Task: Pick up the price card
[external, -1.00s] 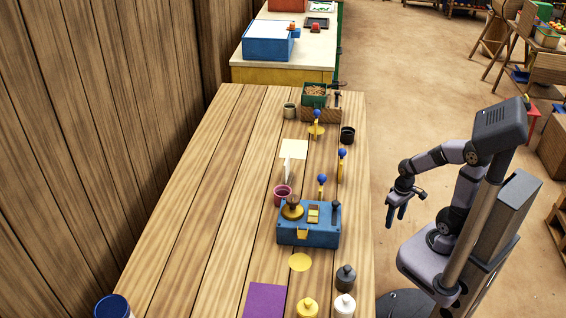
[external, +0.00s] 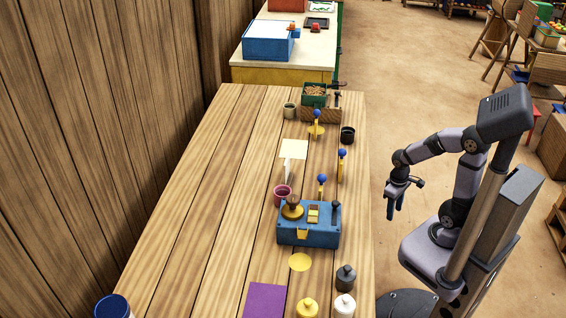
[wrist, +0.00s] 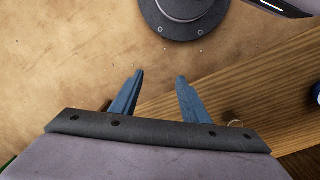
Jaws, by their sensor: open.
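A thin white upright piece (external: 287,171), which looks like the price card, stands on the wooden table (external: 215,200) just behind a maroon cup (external: 282,194). A flat cream square (external: 294,149) lies right behind it. My gripper (external: 391,210) hangs beyond the right edge of the table, well apart from the card. In the wrist view my gripper (wrist: 160,76) is open, with nothing between its two blue fingers. The card does not show in the wrist view.
A blue balance box (external: 309,234) stands in front of the cup. Yellow stands with blue knobs (external: 342,165) and a black cup (external: 347,135) are to the card's right. Bottles (external: 345,278) and a purple square (external: 265,299) are nearer. The table's left side is mostly clear.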

